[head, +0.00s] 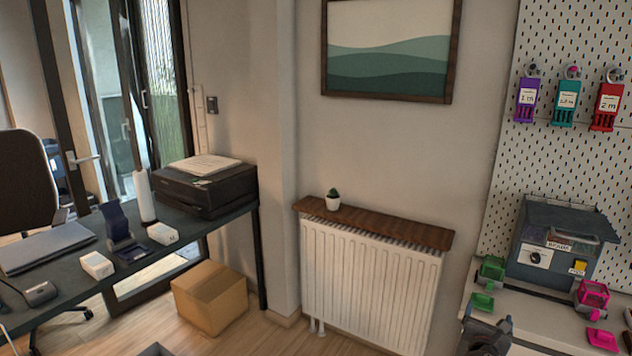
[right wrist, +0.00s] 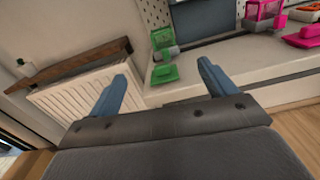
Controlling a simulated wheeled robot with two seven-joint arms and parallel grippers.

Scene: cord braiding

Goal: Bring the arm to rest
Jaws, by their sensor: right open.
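My right gripper (head: 488,338) shows as a dark shape at the bottom right edge of the head view, in front of the light bench. In the right wrist view the two blue fingers of my right gripper (right wrist: 163,75) stand wide apart with nothing between them. Beyond them lies a green tray (right wrist: 164,74) on the bench, with a green holder behind it. The fingers look clear of both. My left gripper is not in view.
A light bench (head: 545,311) at right carries a grey braiding machine (head: 552,245), green holders and pink holders (head: 592,297). A pegboard (head: 565,50) holds several tagged spools. A radiator (head: 365,275) with a wooden shelf, a cardboard box (head: 210,297) and a desk with a printer (head: 205,188) stand leftward.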

